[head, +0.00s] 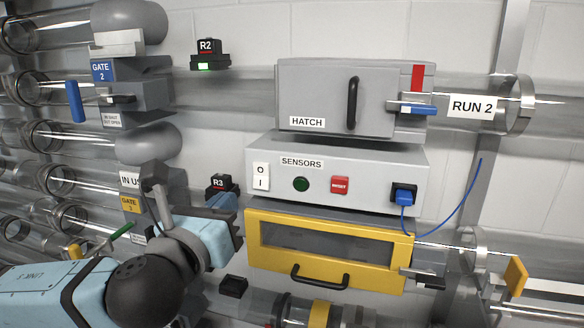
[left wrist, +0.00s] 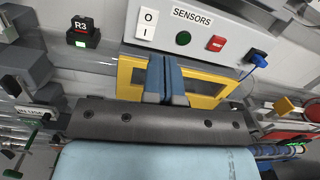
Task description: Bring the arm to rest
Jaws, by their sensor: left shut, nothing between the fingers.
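My left arm comes in from the lower left in the head view, with a black joint and light blue links. My left gripper (head: 226,201) is raised in front of the wall, just left of the yellow-framed drawer (head: 262,281) and below the R3 box (head: 221,183). In the left wrist view its two blue fingers (left wrist: 164,68) are together with nothing between them. They overlap the yellow frame in that picture; I cannot tell how far away it is. My right gripper is in neither view.
The grey sensors box (head: 380,158) has a blue plug (head: 404,195) with a cable. Above it is the grey hatch (head: 312,90) with a black handle. Clear tubes and gate units with a blue lever (head: 75,101) stand left. A yellow tab (head: 515,276) sticks out right.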

